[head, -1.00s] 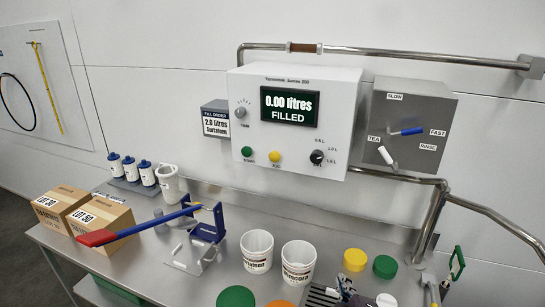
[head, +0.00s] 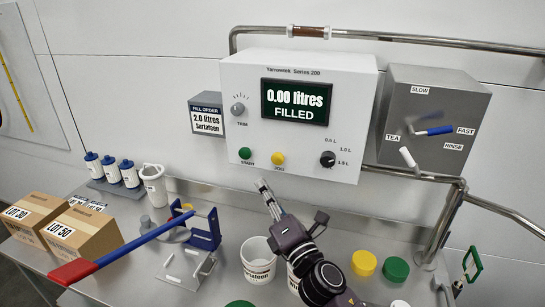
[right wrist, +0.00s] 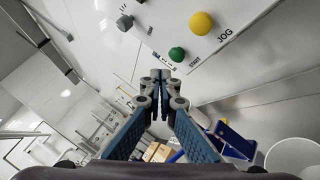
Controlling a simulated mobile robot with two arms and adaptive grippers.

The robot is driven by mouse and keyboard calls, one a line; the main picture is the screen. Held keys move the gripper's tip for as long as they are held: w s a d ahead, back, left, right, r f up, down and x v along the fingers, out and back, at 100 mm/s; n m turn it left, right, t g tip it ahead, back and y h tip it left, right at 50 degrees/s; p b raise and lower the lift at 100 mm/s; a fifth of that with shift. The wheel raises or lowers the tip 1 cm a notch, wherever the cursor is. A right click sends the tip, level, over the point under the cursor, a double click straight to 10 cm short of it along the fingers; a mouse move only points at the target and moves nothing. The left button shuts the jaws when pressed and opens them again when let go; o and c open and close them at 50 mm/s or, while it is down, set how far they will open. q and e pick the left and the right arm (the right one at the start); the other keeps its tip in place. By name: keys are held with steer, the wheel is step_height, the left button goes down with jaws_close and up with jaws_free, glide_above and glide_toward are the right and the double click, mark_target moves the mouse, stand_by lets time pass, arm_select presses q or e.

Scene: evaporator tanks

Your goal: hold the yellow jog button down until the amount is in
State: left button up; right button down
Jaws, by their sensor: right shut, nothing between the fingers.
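The white control box (head: 345,85) on the wall carries a yellow jog button (head: 278,158) and a green start button (head: 245,153). Its display (head: 296,102) reads 0.00 litres FILLED. A fill order sign (head: 207,119) beside it reads 2.0 litres, Surtateen. My right gripper (head: 262,184) is shut and empty, below the jog button and apart from it. In the right wrist view the shut fingers (right wrist: 162,75) show below the green button, and the yellow button (right wrist: 201,23) is up and to the right. My left gripper is not in view.
A grey box (head: 432,110) with a blue and a white lever is right of the control box. White cups (head: 258,262) stand on the bench under my right arm. A blue stand with a red-ended lever (head: 140,243) and cartons (head: 83,232) are at left.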

steer(key=b, duration=0.3)
glide_toward(273, 158)
steer(key=shift+w+a+r, duration=0.7)
steer(key=shift+w+a, duration=1.2)
steer(key=shift+w, duration=0.1)
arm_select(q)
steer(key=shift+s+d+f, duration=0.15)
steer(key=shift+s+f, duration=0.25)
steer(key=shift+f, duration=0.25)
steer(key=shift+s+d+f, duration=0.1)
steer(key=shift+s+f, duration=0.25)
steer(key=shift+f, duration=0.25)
arm_select(e)
steer(key=shift+w, duration=0.15)
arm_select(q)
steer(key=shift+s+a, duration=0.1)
arm_select(e)
steer(key=shift+w, duration=0.1)
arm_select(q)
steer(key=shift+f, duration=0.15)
arm_select(e)
steer(key=shift+w+d, duration=0.15)
steer(key=shift+w, duration=0.15)
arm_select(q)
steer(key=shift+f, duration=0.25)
arm_select(e)
steer(key=shift+w+d+r, duration=0.1)
steer(key=shift+w+d, duration=0.15)
steer(key=shift+w, duration=0.3)
stand_by(2.5)
